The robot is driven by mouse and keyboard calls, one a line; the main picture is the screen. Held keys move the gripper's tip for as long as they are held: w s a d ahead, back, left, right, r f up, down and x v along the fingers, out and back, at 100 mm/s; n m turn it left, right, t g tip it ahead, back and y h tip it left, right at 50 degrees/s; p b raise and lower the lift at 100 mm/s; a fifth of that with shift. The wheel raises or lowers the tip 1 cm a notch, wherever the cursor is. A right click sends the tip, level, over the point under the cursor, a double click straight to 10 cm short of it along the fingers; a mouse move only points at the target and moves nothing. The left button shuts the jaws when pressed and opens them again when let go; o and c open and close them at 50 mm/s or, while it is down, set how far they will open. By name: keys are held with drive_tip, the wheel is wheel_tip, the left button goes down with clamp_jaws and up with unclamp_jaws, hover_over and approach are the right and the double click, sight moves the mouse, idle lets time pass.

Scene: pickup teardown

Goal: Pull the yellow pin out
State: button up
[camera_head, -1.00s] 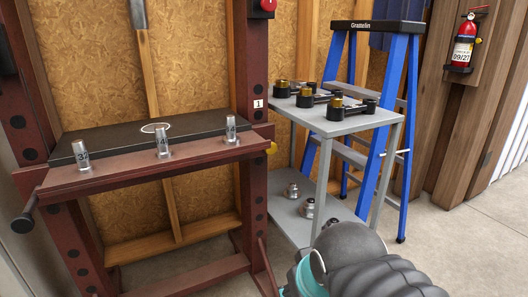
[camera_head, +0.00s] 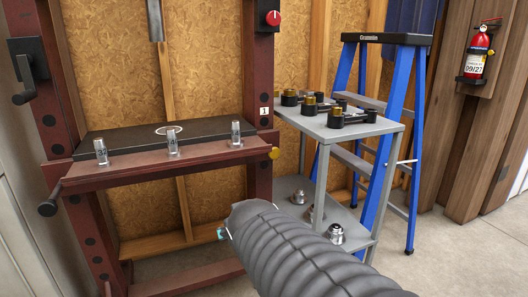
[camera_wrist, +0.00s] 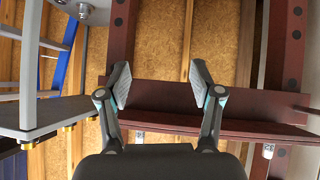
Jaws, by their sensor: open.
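The yellow pin (camera_head: 273,153) shows as a small round yellow knob at the right end of the dark red press bed (camera_head: 190,158), beside the right post. I cannot make the pin out in the wrist view. My gripper (camera_wrist: 160,85) is open and empty in the wrist view, its two grey fingers spread in front of the dark red frame. That view looks upside down. In the head view my grey arm hides most of the gripper, with only a bit of teal showing below and left of the pin. The gripper is apart from the pin.
Several numbered silver sleeves (camera_head: 172,143) stand along the bed. A grey shelf cart (camera_head: 340,130) with black and brass tools stands close right of the press. A blue ladder (camera_head: 388,150) is behind it. A crank handle (camera_head: 48,207) sticks out at left.

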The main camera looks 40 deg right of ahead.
drive_tip(key=w+d+r+m+t+h, duration=0.1)
drive_tip(key=w+d+r+t, duration=0.15)
drive_tip(key=d, duration=0.45)
drive_tip(key=w+d+r+t+h, duration=0.1)
drive_tip(key=w+d+r+t, duration=0.1)
drive_tip(key=w+d, duration=0.35)
drive_tip(key=n+t+y+p, duration=0.1)
drive_tip(key=t+y, duration=0.1)
drive_tip(key=t, duration=0.1)
approach(275, 153)
drive_tip(key=shift+t, duration=0.25)
drive_tip(key=p+x, duration=0.1)
drive_tip(key=x, duration=1)
drive_tip(key=shift+d+f, duration=0.1)
drive_tip(key=shift+f, duration=0.05)
